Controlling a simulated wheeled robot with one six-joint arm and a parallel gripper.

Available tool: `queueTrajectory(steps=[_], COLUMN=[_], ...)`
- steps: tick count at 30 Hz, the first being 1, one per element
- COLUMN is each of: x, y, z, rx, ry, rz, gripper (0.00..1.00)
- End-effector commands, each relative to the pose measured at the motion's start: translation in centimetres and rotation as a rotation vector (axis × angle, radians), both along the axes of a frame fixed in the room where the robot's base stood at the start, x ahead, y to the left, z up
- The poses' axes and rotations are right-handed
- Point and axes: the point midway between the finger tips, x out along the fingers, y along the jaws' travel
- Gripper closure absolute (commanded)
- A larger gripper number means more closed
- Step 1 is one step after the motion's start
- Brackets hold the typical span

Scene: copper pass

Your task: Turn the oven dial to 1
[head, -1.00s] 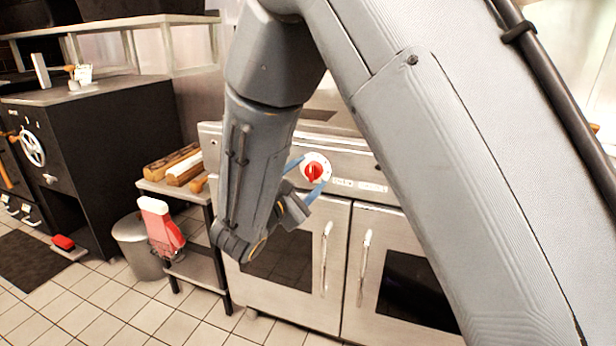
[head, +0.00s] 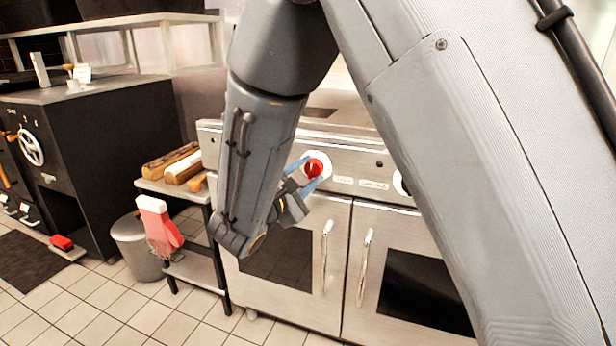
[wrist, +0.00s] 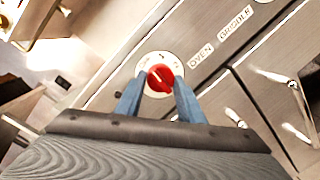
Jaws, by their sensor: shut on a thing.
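The oven dial is a red knob (head: 314,168) on a white round plate on the steel oven's front panel. It also shows in the wrist view (wrist: 160,78), with dark marks around the plate's upper part and a pale pointer line on the knob. My gripper (head: 308,174) is at the dial, its blue fingers on either side of the knob and shut on it. In the wrist view the fingers (wrist: 159,95) reach up to the knob's lower sides. The marks are too small to read surely. An "OVEN" label (wrist: 201,55) sits beside the dial.
The oven's two doors have upright handles (head: 326,256) below the panel. A second white dial (head: 400,183) is partly hidden by my arm. A side table with logs (head: 172,162), a bin (head: 137,248) and a black stove (head: 110,130) stand to the left.

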Motion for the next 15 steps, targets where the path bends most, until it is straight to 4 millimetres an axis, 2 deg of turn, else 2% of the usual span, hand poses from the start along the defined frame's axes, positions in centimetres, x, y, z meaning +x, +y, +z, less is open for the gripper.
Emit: queueTrajectory(steps=[15], x=[0.09], y=[-0.08], z=[-0.16], rx=[0.42], ry=[-0.154], rz=[0.001], gripper=[0.88])
